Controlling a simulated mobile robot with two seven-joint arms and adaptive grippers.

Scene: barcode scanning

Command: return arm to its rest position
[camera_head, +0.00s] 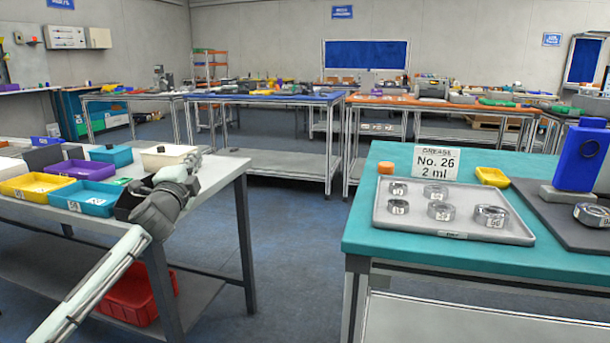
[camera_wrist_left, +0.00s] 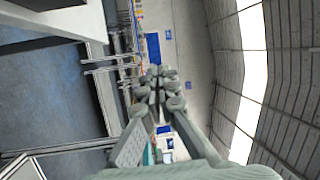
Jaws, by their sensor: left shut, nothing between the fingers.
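My left arm comes in from the lower left in the head view. Its gripper (camera_head: 190,163) is raised at the right end of the left table (camera_head: 225,170), in front of a white bin (camera_head: 160,158). Its fingers point up and away. In the left wrist view the fingers of the gripper (camera_wrist_left: 157,78) come together at the tips, shut and empty, with the far room and ceiling beyond. No thing is seen touching it. My right gripper is in neither view.
Yellow (camera_head: 35,187), purple (camera_head: 84,170) and teal (camera_head: 85,197) bins stand on the left table. A red bin (camera_head: 135,297) is on its lower shelf. On the teal table (camera_head: 385,250), a grey tray (camera_head: 465,237) holds several metal rings. Open floor (camera_head: 290,230) lies between the tables.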

